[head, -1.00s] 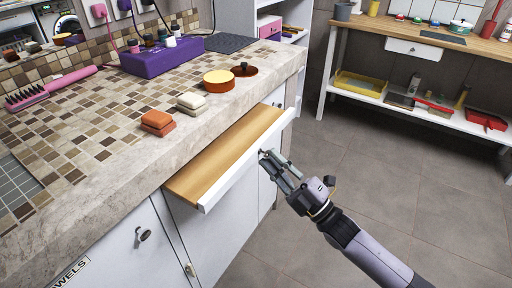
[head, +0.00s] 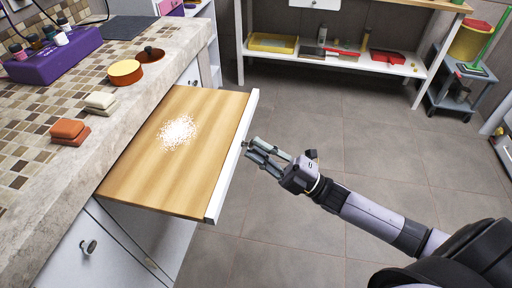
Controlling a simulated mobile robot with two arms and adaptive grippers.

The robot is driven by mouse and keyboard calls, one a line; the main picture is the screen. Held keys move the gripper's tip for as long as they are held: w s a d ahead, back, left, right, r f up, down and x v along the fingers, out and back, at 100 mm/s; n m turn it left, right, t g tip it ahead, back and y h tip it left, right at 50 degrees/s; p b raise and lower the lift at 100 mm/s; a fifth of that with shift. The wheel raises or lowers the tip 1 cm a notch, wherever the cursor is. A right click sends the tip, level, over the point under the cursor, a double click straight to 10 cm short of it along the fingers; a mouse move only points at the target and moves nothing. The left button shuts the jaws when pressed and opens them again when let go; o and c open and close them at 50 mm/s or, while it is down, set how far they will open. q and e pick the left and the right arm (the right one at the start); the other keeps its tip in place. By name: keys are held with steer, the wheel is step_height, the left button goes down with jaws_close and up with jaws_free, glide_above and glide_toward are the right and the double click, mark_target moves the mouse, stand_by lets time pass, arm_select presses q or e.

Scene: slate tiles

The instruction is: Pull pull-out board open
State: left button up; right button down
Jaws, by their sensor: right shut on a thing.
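The pull-out board (head: 190,172) is a light wooden slab with a white front edge (head: 234,150). It stands far out from under the stone countertop, with a patch of white powder (head: 178,131) on its top. My right gripper (head: 250,148) is at the outer side of the white front, near its middle, and is shut there on the board's handle. The handle itself is mostly hidden by the fingers. My left gripper is not in view.
The countertop holds soap bars (head: 70,131), an orange tin (head: 125,73) and a purple box (head: 45,60). White cupboard doors (head: 90,255) are below. A workbench (head: 340,65) stands at the back. The tiled floor (head: 330,240) right of the board is clear.

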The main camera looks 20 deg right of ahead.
steer(key=shift+f, duration=0.1)
steer(key=c, duration=1.5)
jaws_free()
steer(key=shift+c, duration=0.2)
steer(key=v, duration=1.2)
